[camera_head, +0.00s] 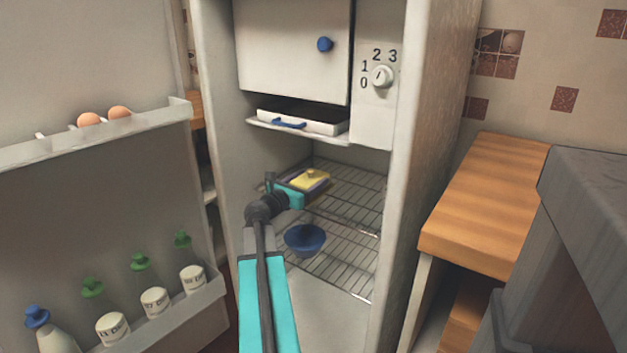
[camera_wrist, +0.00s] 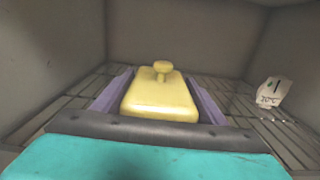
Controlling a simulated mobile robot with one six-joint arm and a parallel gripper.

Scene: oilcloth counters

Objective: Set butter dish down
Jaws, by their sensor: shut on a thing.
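The butter dish (camera_head: 310,179) is yellow with a round knob on its lid. It is inside the open fridge, over the upper wire shelf (camera_head: 352,194). My gripper (camera_head: 302,184) is shut on it, with a purple finger on each side. In the wrist view the butter dish (camera_wrist: 160,95) sits level between the fingers (camera_wrist: 161,100), and the wire shelf (camera_wrist: 75,101) shows around it. Its underside is hidden, so I cannot tell whether it touches the shelf.
A blue bowl (camera_head: 305,239) stands lower, right of my arm. A white 20°C tag (camera_wrist: 272,92) is at the right in the wrist view. The fridge door (camera_head: 90,190) stands open with eggs and bottles. A shallow tray (camera_head: 300,121) is above.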

